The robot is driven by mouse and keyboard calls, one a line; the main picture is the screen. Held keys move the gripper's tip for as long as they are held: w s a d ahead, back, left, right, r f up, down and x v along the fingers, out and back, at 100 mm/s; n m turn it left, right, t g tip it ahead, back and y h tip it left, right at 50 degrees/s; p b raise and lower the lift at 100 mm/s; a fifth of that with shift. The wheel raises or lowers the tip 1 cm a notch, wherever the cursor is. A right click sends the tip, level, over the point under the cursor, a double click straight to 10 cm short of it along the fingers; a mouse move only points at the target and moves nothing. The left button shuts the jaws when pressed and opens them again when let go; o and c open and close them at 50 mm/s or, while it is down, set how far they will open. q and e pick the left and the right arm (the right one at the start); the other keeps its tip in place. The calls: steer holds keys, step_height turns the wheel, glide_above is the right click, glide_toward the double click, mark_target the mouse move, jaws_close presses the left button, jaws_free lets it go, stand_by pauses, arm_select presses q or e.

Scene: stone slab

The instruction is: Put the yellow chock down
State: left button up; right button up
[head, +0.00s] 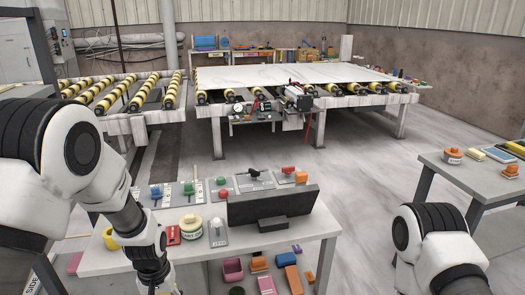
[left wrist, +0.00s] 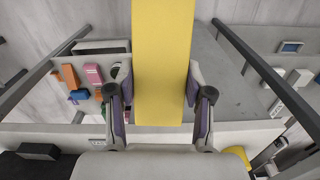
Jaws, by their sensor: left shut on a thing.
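The yellow chock (left wrist: 162,60) is a long flat-faced yellow block in the left wrist view. It sits between the two fingers of my left gripper (left wrist: 160,92), which is shut on it, and its far end runs out of the top of the picture. In the head view my left arm reaches down at the front left of the workbench (head: 325,226). Its fingers and the chock are cut off by the bottom edge there. My right gripper is out of view; only part of that arm shows at lower right.
The workbench carries a black panel (head: 272,207), a tape roll (head: 191,226) and coloured knobs. Pink and orange blocks (head: 293,279) lie below it. A side table (head: 466,184) stands at right. Roller tables with a white stone slab (head: 300,75) stand behind, across open floor.

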arm_select(q)
steer(key=d+m, duration=0.1)
steer(key=d+f, duration=0.1)
steer(key=d, duration=0.1)
steer(key=shift+w+m, duration=0.1)
steer(key=shift+m, duration=0.3)
steer(key=shift+w+f, duration=0.1)
